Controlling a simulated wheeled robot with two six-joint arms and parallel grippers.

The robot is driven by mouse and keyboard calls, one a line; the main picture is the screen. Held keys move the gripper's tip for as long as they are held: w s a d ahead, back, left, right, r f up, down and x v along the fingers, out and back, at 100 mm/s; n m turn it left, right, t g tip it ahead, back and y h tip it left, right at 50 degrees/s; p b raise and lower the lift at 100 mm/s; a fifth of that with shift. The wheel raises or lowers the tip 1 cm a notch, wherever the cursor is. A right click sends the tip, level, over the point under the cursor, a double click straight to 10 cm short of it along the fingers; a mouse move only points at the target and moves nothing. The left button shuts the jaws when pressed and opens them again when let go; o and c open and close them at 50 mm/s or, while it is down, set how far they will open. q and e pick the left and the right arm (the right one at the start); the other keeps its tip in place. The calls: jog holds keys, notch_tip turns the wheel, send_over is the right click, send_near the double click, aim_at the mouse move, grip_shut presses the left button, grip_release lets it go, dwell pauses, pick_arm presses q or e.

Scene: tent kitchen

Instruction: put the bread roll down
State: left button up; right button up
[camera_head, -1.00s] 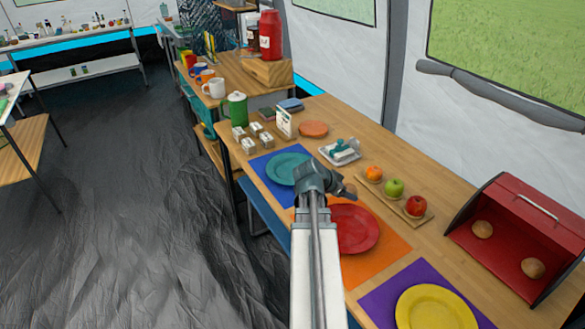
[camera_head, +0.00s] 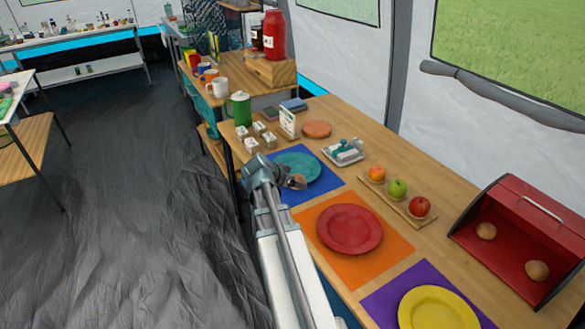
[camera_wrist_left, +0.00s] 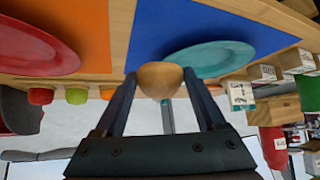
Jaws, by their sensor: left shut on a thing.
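My left gripper (camera_head: 287,179) is shut on a brown bread roll (camera_head: 298,181). In the head view the roll shows at the near edge of the teal plate (camera_head: 306,164), which lies on a blue mat. In the left wrist view, which is upside down, the roll (camera_wrist_left: 160,78) sits between the two fingers (camera_wrist_left: 160,92), in front of the teal plate (camera_wrist_left: 212,58). I cannot tell whether the roll touches the plate. My right gripper is not in view.
A red plate (camera_head: 349,228) on an orange mat and a yellow plate (camera_head: 437,310) on a purple mat stand nearer. A fruit board (camera_head: 398,208), a butter dish (camera_head: 344,151) and an open red bread box (camera_head: 520,228) with two rolls stand along the wall side.

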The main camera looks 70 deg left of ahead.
pick_arm(q)
jog(key=w+a, duration=0.1)
jog(key=a, duration=0.3)
jog(key=w+a+f, duration=0.1)
jog(key=a, duration=0.4)
jog(key=w+a+b, duration=0.1)
jog(key=a, duration=0.3)
jog(key=shift+a+f, duration=0.15)
notch_tip(320, 180, down, 4)
jog(key=b, duration=0.3)
jog(key=shift+w+a+r+b, duration=0.1)
jog(key=shift+r+b, duration=0.15)
jog(key=shift+b, duration=0.1)
jog(key=shift+f, duration=0.2)
jog(key=o, duration=1.3)
jog(key=shift+c, duration=0.2)
jog(key=shift+r, duration=0.15)
